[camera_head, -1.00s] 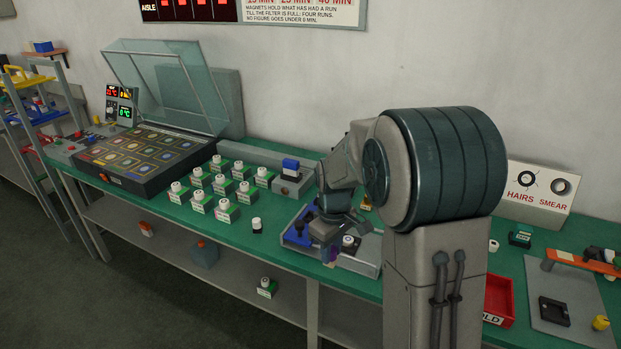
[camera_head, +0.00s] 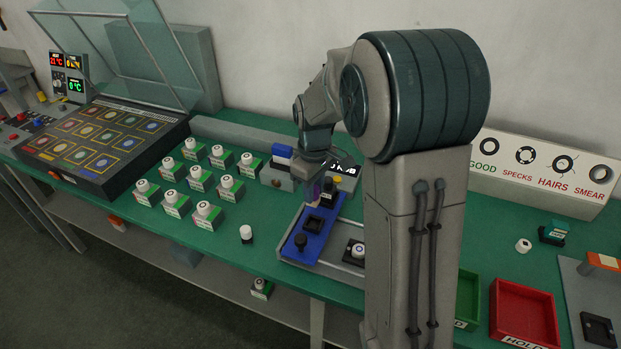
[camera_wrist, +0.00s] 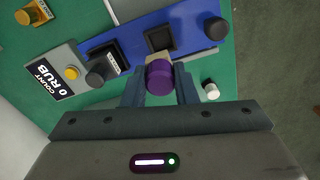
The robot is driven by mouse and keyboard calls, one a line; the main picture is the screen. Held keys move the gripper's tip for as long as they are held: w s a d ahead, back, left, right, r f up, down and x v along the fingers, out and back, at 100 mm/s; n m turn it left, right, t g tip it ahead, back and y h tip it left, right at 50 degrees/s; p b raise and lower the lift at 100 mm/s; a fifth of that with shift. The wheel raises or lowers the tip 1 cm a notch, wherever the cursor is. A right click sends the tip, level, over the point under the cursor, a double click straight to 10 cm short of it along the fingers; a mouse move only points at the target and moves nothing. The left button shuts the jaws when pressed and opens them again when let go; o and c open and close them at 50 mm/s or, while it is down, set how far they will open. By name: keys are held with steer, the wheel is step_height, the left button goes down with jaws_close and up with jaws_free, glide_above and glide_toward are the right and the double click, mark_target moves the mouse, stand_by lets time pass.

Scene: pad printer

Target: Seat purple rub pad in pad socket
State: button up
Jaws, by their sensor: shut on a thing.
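My gripper (camera_wrist: 160,88) is shut on the purple rub pad (camera_wrist: 160,77), which has a dark purple rounded end and a tan block behind it. In the head view the purple pad (camera_head: 316,190) shows small below my wrist, above the back part of the blue plate (camera_head: 310,245). A black square piece (camera_head: 314,224) with a dark middle, which looks like the pad socket, sits on the plate. In the wrist view this square (camera_wrist: 160,37) lies just beyond the pad, which appears apart from it. A round black knob (camera_head: 300,240) stands at the plate's near end.
A counter sign (camera_wrist: 52,80) and a black post (camera_wrist: 103,71) stand close to my gripper. A white-topped part (camera_head: 358,252) sits in a black holder right of the plate. Several white-capped parts (camera_head: 204,209) stand to the left. A red tray (camera_head: 524,312) is at right.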

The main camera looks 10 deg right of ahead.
mark_target(315, 199)
steer(key=shift+s, duration=0.15)
steer(key=shift+f+b, duration=0.4)
steer(key=shift+f, duration=0.05)
steer(key=shift+f+b, duration=1.75)
steer(key=shift+f, duration=0.7)
steer(key=shift+f+b, duration=0.9)
steer(key=shift+f, duration=0.4)
steer(key=o, duration=1)
steer(key=shift+r, duration=0.1)
steer(key=shift+o, duration=0.2)
step_height(315, 199, up, 14)
steer(key=shift+f, duration=0.1)
